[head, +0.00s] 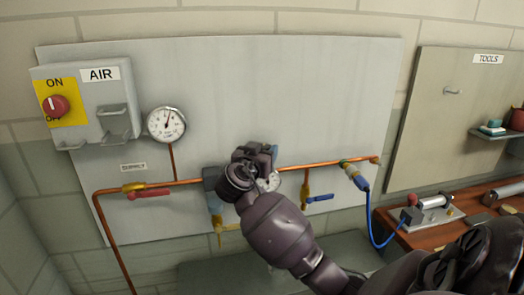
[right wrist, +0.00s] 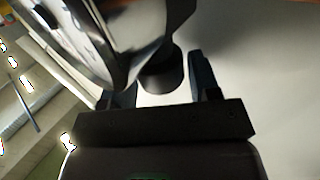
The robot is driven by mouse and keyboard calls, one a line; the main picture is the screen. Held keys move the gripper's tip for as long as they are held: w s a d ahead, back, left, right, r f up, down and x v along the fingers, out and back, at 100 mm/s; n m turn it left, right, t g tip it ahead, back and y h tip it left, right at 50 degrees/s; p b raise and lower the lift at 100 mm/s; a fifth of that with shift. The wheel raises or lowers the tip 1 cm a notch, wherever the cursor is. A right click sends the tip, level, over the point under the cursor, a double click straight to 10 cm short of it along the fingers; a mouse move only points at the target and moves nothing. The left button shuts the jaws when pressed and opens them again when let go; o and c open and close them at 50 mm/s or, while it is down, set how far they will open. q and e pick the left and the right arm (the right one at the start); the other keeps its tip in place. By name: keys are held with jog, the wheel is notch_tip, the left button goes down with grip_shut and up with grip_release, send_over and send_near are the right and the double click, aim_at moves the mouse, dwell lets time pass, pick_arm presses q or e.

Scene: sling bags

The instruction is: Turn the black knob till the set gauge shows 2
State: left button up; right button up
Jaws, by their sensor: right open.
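My right gripper (head: 258,155) is at the regulator on the copper pipe and hides most of it in the head view. Part of the small set gauge (head: 268,183) shows below the gripper; its reading is too small and covered to tell. A large round shape, probably the set gauge (right wrist: 120,38), fills the upper left of that view, close to the left finger. My left gripper is not in view.
A larger wall gauge (head: 166,124) and a red AIR switch (head: 56,105) are at the left. A red-handled valve (head: 149,193) and a blue-handled valve (head: 319,198) flank the regulator. A blue hose (head: 369,215) runs to the wooden bench (head: 440,231).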

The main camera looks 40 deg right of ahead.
jog(key=shift+c, duration=0.4)
jog(key=c, duration=0.6)
jog(key=shift+o, duration=0.2)
